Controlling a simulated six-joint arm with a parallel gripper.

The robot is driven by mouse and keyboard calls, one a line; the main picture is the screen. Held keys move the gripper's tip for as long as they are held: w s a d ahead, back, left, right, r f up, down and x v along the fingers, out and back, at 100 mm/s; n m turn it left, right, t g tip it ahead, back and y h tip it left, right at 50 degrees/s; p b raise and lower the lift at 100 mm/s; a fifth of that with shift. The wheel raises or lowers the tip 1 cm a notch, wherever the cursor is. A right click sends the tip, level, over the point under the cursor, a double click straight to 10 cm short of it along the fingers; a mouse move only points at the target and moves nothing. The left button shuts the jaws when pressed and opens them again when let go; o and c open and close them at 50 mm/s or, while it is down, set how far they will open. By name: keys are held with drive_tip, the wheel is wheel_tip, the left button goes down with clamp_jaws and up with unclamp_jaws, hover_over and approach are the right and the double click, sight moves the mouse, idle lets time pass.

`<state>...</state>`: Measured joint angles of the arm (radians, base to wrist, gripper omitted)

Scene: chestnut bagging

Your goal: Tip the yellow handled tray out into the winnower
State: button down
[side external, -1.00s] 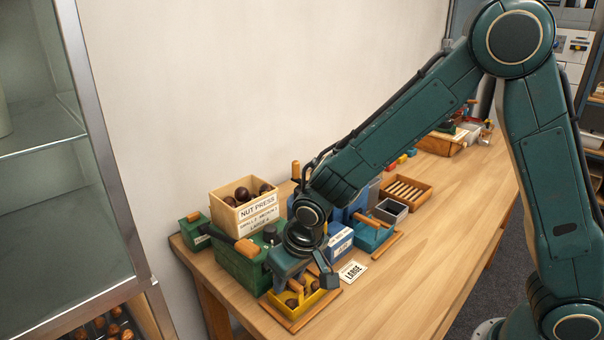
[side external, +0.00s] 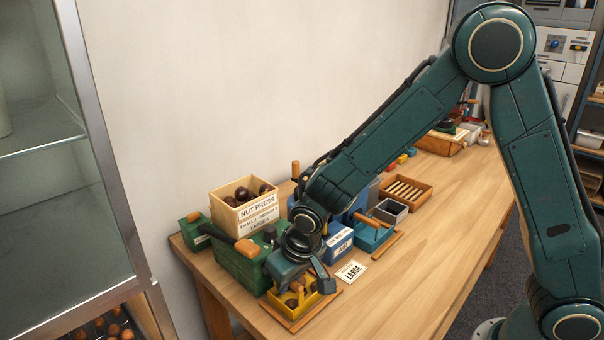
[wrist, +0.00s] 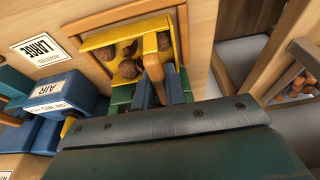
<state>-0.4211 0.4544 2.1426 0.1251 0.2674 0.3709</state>
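The yellow handled tray (side external: 311,301) holds several brown chestnuts at the near end of the bench. It sits on a wooden base board, and its wooden handle (wrist: 152,58) shows in the wrist view, where the tray (wrist: 103,40) lies beyond the fingers. My gripper (wrist: 160,90) is open, with its two blue fingers on either side of the handle; the side view shows it (side external: 304,282) low over the tray. The green machine (side external: 240,268) is beside the tray, partly hidden by my wrist. I cannot tell which machine is the winnower.
A blue box labelled AIR (side external: 339,245) and a LARGE card (side external: 351,270) lie to the right. A grey bin (side external: 389,213) stands farther back. The bench front is clear.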

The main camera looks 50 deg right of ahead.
drive_tip(key=shift+r, duration=0.1)
drive_tip(key=shift+r, duration=2.45)
drive_tip(key=shift+r, duration=0.1)
drive_tip(key=shift+r, duration=0.5)
wheel_tip(320, 180, up, 22)
drive_tip(key=w+d+m, duration=0.3)
drive_tip(key=w+d, duration=0.2)
drive_tip(key=d, duration=0.4)
drive_tip(key=w+d+m+h, duration=0.1)
drive_tip(key=w+d+m, duration=0.1)
drive_tip(key=w+d, duration=0.5)
drive_tip(key=w+d+m, duration=0.3)
drive_tip(key=d, duration=0.8)
drive_tip(key=shift+w+a+f, duration=0.1)
drive_tip(key=shift+a+f, duration=0.05)
drive_tip(key=shift+f, duration=2.5)
drive_tip(key=shift+d+f, duration=0.1)
drive_tip(key=shift+d, duration=0.2)
